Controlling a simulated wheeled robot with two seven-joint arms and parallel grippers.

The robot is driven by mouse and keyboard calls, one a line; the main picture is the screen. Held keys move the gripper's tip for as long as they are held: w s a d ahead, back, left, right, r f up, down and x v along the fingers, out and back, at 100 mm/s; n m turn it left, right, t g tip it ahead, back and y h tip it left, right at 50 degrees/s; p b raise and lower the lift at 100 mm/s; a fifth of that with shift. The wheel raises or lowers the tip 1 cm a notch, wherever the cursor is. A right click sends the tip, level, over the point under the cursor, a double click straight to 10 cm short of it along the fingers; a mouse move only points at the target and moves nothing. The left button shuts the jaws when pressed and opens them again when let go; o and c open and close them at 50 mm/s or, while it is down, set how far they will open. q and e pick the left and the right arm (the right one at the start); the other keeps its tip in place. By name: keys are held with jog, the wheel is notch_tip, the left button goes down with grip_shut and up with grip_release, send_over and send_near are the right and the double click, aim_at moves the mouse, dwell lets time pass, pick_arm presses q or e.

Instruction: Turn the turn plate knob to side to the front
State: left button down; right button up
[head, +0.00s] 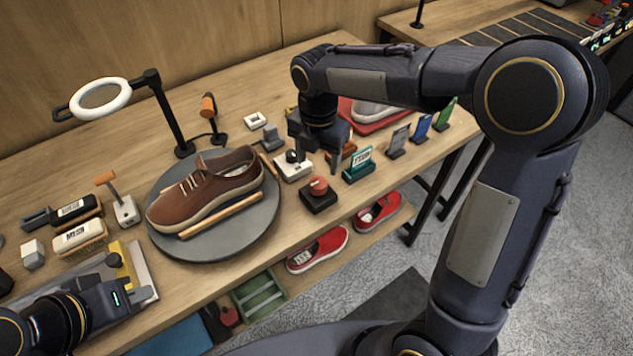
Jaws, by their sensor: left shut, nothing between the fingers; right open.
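The round grey turn plate (225,245) stands left of centre on the table, with a brown sneaker (205,188) and a wooden-handled tool (222,215) on it. To its right are a white box with a black knob (293,164) and a black box with a red knob (318,188); I cannot tell which one belongs to the plate. My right gripper (316,156) is open, pointing down just behind and above these boxes; its fingertips are partly hidden. My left gripper (146,291) is shut and empty at the lower left, near the table's front edge.
Brushes (80,237), a lever device (122,207) and a ring lamp (100,98) stand left of the plate. A teal card stand (358,165) and a red tray (362,124) are to the right. Red shoes (318,250) lie on the lower shelf.

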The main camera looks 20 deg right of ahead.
aim_at(319, 181)
notch_tip(319, 181, down, 7)
jog(key=shift+r, duration=0.1)
dwell(0.3)
jog(key=c, duration=1)
